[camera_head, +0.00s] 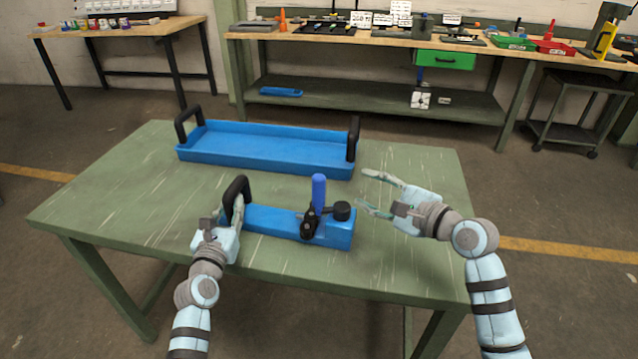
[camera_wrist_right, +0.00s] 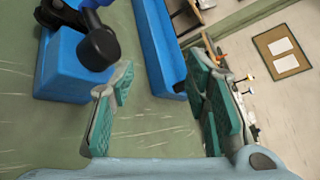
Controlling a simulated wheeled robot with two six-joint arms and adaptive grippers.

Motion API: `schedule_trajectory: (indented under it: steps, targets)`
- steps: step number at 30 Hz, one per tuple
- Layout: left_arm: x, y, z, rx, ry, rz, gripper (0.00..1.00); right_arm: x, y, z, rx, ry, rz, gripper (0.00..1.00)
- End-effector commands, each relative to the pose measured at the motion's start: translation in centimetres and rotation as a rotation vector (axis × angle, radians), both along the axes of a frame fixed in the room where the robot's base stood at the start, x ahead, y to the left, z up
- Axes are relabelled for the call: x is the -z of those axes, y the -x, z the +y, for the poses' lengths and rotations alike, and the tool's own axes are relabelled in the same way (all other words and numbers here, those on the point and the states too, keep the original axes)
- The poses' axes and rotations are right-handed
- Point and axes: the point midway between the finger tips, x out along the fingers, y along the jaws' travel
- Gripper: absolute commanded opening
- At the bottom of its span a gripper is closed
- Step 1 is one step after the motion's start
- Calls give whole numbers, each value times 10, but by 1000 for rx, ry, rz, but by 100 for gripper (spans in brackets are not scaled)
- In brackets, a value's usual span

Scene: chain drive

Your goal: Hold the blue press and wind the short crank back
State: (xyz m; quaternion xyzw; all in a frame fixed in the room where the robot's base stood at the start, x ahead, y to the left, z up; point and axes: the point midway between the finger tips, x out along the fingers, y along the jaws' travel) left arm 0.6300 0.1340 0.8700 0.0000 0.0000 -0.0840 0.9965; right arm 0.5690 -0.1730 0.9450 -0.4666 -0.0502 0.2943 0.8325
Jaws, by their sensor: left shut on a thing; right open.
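The blue press (camera_head: 272,221) lies on the green table near its front edge. It has a black handle at its left end and an upright blue post near its right end. The short black crank (camera_head: 325,215) sits at the foot of that post, with its round knob (camera_head: 341,210) on the right. My left gripper (camera_head: 236,214) is shut on the black handle (camera_head: 237,188). My right gripper (camera_head: 372,192) is open and empty, to the right of the press, apart from the knob. In the right wrist view the knob (camera_wrist_right: 98,48) and press (camera_wrist_right: 60,72) show at upper left.
A long blue tray (camera_head: 265,150) with two black end handles stands behind the press on the green table (camera_head: 120,210). The table top right of the press is clear. A workbench (camera_head: 470,52) with tools stands further back.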

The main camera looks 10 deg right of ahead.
Motion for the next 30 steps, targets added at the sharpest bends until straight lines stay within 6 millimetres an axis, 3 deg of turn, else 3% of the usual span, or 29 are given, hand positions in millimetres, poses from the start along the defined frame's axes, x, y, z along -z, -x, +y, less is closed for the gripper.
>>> schedule_trajectory:
  steps: [3, 6, 11, 16, 24, 30]
  targets:
    - [0, 0, 0, 1, 1, 1, 0, -9, 42, 19, 52, -408, 161, 43]
    - [0, 0, 0, 1, 1, 1, 0, -17, 71, 31, 58, -677, 285, 43]
    - [0, 0, 0, 1, 1, 1, 0, -25, 89, 41, 50, -880, 387, 43]
    - [0, 0, 0, 1, 1, 1, 0, -27, 68, 59, 47, -903, 399, 43]
    - [0, 0, 0, 0, 1, 0, 0, -25, 13, 98, 48, -897, 400, 43]
    - [0, 0, 0, 0, 1, 0, 0, -25, -4, 110, 50, -893, 398, 43]
